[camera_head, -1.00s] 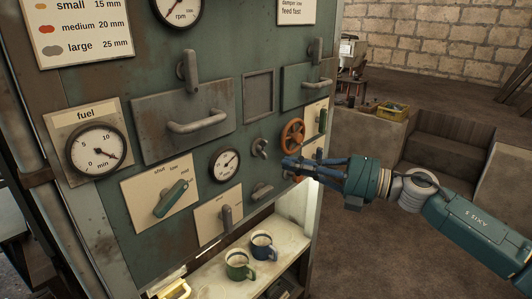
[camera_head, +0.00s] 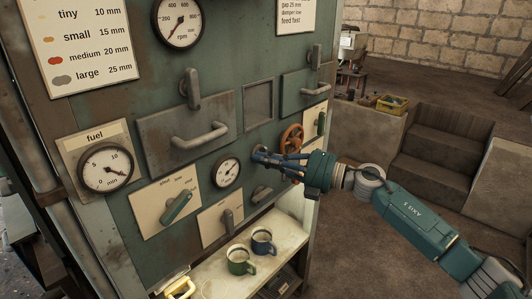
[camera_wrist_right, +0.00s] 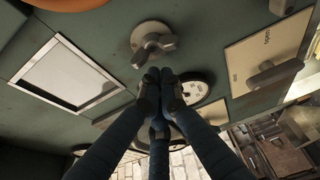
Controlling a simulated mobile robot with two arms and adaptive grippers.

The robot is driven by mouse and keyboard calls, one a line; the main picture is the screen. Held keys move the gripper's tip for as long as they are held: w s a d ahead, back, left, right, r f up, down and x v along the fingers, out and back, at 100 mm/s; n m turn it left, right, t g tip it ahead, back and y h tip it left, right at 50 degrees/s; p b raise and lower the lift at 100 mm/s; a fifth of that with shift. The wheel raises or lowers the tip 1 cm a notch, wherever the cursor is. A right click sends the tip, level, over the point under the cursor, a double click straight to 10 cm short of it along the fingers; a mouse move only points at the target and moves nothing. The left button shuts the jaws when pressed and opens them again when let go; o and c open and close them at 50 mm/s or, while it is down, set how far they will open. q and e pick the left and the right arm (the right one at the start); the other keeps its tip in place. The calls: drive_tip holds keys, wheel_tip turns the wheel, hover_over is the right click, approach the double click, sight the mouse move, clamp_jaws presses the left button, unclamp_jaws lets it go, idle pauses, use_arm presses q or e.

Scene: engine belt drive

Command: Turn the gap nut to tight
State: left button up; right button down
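The gap nut looks to be a grey wing-shaped nut (camera_wrist_right: 153,43) on a round boss on the green panel. In the head view my right gripper (camera_head: 262,156) covers most of it. My right gripper's blue fingers (camera_wrist_right: 160,88) point at the panel, their dark tips just below the nut in the right wrist view. The two upper tips lie close together, with a third finger below. I cannot tell whether they touch the nut or how far they are closed. My left gripper is not in view.
An orange handwheel (camera_head: 291,138) sits just right of the nut. A small gauge (camera_head: 226,172) and levers are to the left and below. Blue (camera_head: 262,241) and green (camera_head: 240,260) mugs stand on the shelf. Open floor lies to the right.

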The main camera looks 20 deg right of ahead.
drive_tip(key=shift+w+d, duration=0.1)
drive_tip(key=shift+d, duration=0.35)
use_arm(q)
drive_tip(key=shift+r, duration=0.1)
use_arm(e)
drive_tip(key=shift+a, duration=0.1)
drive_tip(key=shift+r+m+t, duration=0.15)
drive_tip(key=shift+m+t, duration=0.25)
drive_tip(key=shift+m, duration=0.6)
